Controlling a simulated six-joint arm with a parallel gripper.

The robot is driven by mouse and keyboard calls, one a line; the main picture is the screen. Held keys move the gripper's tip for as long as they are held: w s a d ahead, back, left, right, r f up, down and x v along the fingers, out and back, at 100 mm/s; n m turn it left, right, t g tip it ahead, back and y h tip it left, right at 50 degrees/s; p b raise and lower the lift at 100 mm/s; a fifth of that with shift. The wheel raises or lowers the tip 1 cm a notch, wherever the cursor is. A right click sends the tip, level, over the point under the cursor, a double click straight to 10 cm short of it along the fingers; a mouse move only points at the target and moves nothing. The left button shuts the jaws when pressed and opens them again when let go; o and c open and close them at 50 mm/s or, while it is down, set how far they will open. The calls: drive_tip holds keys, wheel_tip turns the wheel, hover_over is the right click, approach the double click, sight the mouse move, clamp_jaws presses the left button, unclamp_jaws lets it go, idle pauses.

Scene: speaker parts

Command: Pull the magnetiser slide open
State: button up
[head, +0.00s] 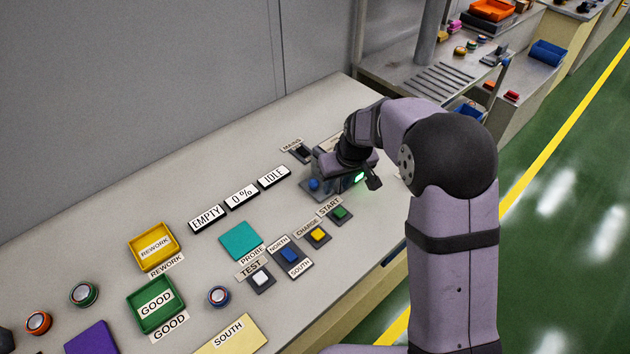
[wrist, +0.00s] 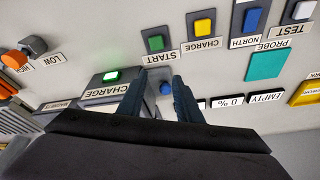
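The magnetiser (head: 318,194) is a grey unit toward the back of the bench, partly hidden by my arm. A blue knob (head: 313,184) stands at its left side, apparently the slide's handle. In the wrist view the blue knob (wrist: 165,88) shows between my two dark fingers. My gripper (wrist: 158,82) is open, with a finger on either side of the knob in that picture. I cannot tell whether the fingers touch it or are above it. A lit green lamp (wrist: 112,76) and a CHARGE label (wrist: 106,92) are on the unit to the left. The slide itself is largely hidden.
START (head: 339,212), CHARGE (head: 318,235), NORTH/SOUTH (head: 290,254) and TEST (head: 261,278) switches line the bench front. EMPTY, 0% and IDLE signs (head: 242,196) stand behind. A yellow REWORK tray (head: 153,224) and green GOOD tray (head: 135,305) are farther left. A teal PROBE pad (head: 240,241) lies between.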

drive_tip(key=n, duration=0.1)
approach(314, 183)
wheel_tip(314, 183, down, 2)
drive_tip(key=shift+w+t+y, duration=0.15)
drive_tip(key=shift+t+y, duration=0.15)
drive_tip(key=shift+t, duration=0.1)
drive_tip(key=shift+f, duration=0.15)
drive_tip(key=shift+p+x, duration=1.2)
drive_tip(key=shift+x, duration=2.3)
clamp_jaws()
